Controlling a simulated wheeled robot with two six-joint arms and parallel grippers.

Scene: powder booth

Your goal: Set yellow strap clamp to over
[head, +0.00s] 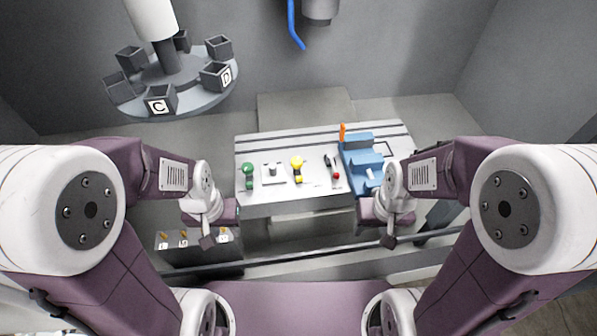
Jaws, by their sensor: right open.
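The yellow strap clamp (297,164) sits on the grey worktable (285,198), near its middle. It has a rounded yellow top and a yellow lower end with a dark part between; its exact setting is too small to read. My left gripper (207,241) hangs in front of the table's left end, apart from the clamp. Its fingers are too small to tell open from shut. My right gripper (389,241) is open in front of the table's right end, also apart from the clamp.
A green clamp (249,170) and a small white plate (273,179) lie left of the yellow one. A red-tipped item (336,176) and a blue fixture (362,160) with an orange lever (342,132) stand right. A rail (310,257) crosses in front. A carousel (200,104) stands back left.

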